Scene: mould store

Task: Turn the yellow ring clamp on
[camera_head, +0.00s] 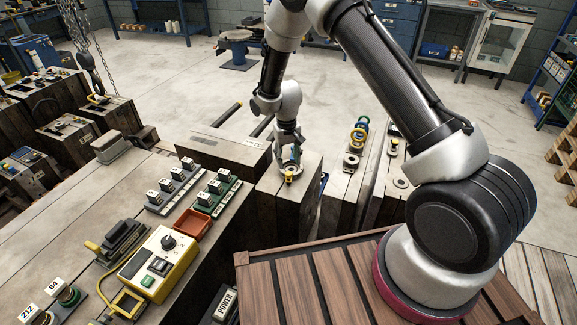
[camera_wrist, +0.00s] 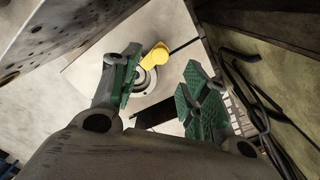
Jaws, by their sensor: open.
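The yellow ring clamp (camera_head: 289,178) is a small yellow lever on a round pale base, on top of a grey mould block (camera_head: 270,182). In the wrist view the yellow lever (camera_wrist: 156,56) points up and right from its silver ring base (camera_wrist: 146,80). My gripper (camera_head: 291,162) is just above the clamp, pointing down. In the wrist view my gripper (camera_wrist: 163,72) is open, with green-padded fingers apart. The lever shows beside the left fingertip, which hides part of the clamp. I cannot tell whether they touch.
Blocks to the right carry coloured rings (camera_head: 360,131) and a round fitting (camera_head: 401,183). The left bench holds a yellow control box (camera_head: 158,262), an orange tray (camera_head: 191,224) and switch rows (camera_head: 219,192). In the wrist view dark cables (camera_wrist: 262,105) lie right of my fingers. Open floor lies beyond.

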